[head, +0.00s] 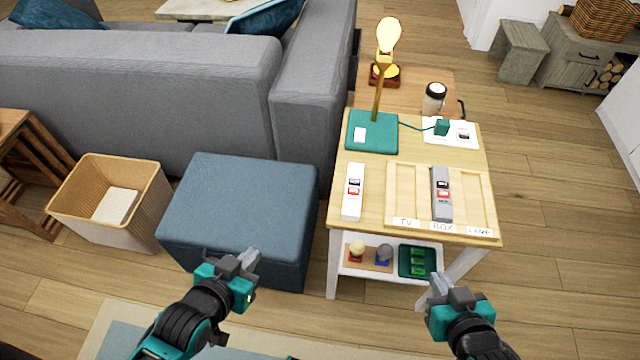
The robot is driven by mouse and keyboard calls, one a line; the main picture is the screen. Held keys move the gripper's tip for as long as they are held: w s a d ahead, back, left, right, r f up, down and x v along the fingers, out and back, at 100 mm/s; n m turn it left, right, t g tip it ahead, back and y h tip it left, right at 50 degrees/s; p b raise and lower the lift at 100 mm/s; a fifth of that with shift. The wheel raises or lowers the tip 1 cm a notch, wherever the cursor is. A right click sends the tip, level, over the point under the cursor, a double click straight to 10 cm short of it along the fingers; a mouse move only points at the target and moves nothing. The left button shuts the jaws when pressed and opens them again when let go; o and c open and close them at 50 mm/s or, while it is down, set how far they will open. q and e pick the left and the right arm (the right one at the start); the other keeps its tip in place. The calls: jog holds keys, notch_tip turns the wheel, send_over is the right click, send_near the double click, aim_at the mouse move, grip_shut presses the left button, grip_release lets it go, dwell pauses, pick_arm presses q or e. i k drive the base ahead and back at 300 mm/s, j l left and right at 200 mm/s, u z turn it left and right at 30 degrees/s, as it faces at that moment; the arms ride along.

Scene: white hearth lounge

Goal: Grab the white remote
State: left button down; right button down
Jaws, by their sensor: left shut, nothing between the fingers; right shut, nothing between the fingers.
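The white remote (353,191) lies on the left part of the wooden side table top (372,222), beside a wooden tray. It has dark and red markings. My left gripper (250,260) is shut and empty, in front of the blue ottoman, left of and nearer than the remote. My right gripper (436,284) is shut and empty, in front of the table near its lower shelf. Neither gripper touches the remote.
The labelled tray (398,188) holds a grey remote (441,193). Behind stand a lamp on a teal base (372,132), a white power strip (462,135) and a jar (433,100). The ottoman (240,205) stands left. The lower shelf holds small items and a green tray (418,262).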

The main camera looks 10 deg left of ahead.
aim_at(355, 171)
jog(key=i+l, duration=0.2)
jog(key=l, duration=0.2)
jog(key=i+l+u, duration=0.1)
jog(key=u, duration=0.35)
jog(key=l+u, duration=0.3)
jog(key=u, duration=0.9)
